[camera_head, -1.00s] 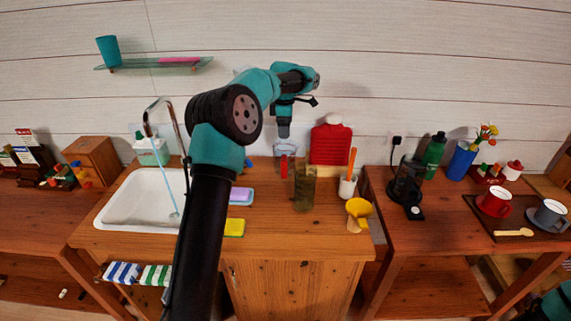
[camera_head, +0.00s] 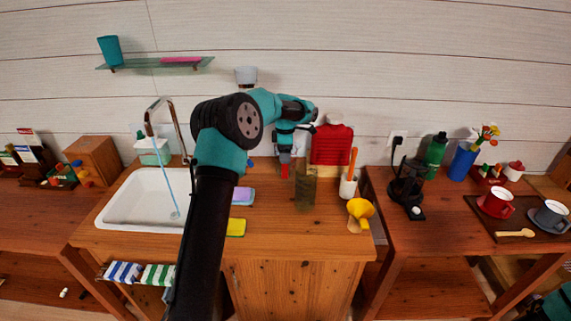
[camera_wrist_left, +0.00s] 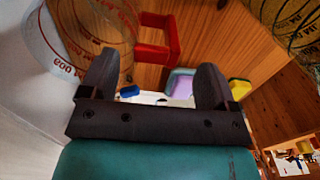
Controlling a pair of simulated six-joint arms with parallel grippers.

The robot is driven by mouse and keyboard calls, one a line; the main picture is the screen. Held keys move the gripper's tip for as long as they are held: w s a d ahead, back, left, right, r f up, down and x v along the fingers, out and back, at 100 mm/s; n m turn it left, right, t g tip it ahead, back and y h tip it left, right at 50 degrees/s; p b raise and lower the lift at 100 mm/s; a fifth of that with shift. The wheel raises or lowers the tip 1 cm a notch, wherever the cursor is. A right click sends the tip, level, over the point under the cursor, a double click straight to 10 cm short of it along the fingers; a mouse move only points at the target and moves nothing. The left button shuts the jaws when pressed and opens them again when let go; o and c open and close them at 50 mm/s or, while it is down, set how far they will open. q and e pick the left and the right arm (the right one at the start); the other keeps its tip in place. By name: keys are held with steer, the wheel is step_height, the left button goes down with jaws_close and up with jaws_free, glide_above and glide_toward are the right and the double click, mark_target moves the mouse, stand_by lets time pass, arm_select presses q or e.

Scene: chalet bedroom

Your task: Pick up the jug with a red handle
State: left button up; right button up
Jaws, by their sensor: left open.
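The jug's red handle (camera_head: 285,170) shows in the head view at the back of the wooden counter; my gripper covers most of its body. In the left wrist view the clear jug (camera_wrist_left: 95,30) with red markings is at the upper left, and its red handle (camera_wrist_left: 162,42) points right. My left gripper (camera_head: 285,155) is open and empty, just above the handle in the head view. In the left wrist view its two dark fingers (camera_wrist_left: 155,85) are apart, with the handle beyond them, not between them. My right gripper is not in view.
A clear brownish vessel (camera_head: 305,192) stands just right of the handle. A red canister (camera_head: 331,145) is behind it. A white cup with a red stick (camera_head: 347,188) and a yellow funnel (camera_head: 360,208) stand further right. Sponges (camera_head: 236,228) and a sink (camera_head: 130,205) are left.

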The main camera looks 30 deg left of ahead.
arm_select(q)
steer(key=shift+f, duration=0.1)
steer(key=shift+w+a+f, duration=0.1)
steer(key=shift+f, duration=1.15)
steer(key=shift+a+f, duration=0.1)
steer(key=shift+f, duration=1.15)
steer(key=shift+c, duration=0.5)
steer(key=c, duration=1)
steer(key=shift+o, duration=0.2)
steer(key=shift+r, duration=0.1)
step_height(320, 180, up, 10)
steer(key=shift+f, duration=0.1)
